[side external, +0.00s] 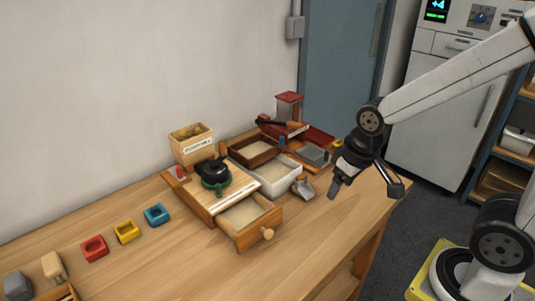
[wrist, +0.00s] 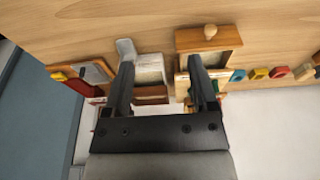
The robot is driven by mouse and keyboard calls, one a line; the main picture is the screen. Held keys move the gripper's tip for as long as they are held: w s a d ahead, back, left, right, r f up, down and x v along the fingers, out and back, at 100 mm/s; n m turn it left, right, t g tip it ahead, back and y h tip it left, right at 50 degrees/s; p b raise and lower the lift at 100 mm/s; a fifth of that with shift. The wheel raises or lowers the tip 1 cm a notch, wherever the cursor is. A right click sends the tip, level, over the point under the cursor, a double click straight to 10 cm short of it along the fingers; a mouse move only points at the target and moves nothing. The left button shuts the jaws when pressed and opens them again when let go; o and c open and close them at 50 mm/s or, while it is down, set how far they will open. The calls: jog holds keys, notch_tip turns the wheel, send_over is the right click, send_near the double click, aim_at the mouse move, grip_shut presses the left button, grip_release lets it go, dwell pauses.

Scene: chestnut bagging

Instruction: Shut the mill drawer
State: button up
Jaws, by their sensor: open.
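The mill (side external: 205,190) is a wooden box with a black bowl-like top and a green ring, standing on the table. Its drawer (side external: 240,238) is pulled out towards the table's front edge, with pale contents inside and a round wooden knob (side external: 267,234) on its front. In the wrist view the drawer (wrist: 190,42) and knob (wrist: 210,31) show at the upper middle, beyond the right finger. My gripper (side external: 337,188) is open and empty, above the table to the right of the drawer and apart from it. Its two fingers also show in the wrist view (wrist: 161,66).
A white tray (side external: 293,181) and a brown tray (side external: 236,152) stand beside the mill, with a metal scoop (side external: 303,187) near them. A red device (side external: 288,107) stands behind. Red, yellow and blue blocks (side external: 126,231) line the left. The table front is clear.

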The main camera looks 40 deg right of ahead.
jog(key=w+d+f+m+t+y, duration=0.25)
jog(key=w+m+t, duration=0.25)
jog(key=w+t, duration=0.4)
jog(key=s+a+r+m+t+y, duration=0.1)
jog(key=s+a+r+m+y, duration=0.25)
jog(key=a+y, duration=0.5)
jog(key=y, duration=0.2)
send_near(272, 234)
jog(key=x, duration=0.3)
jog(key=shift+m, duration=0.25)
jog(key=shift+w+a, duration=0.15)
dwell(0.4)
jog(key=shift+x, duration=3.7)
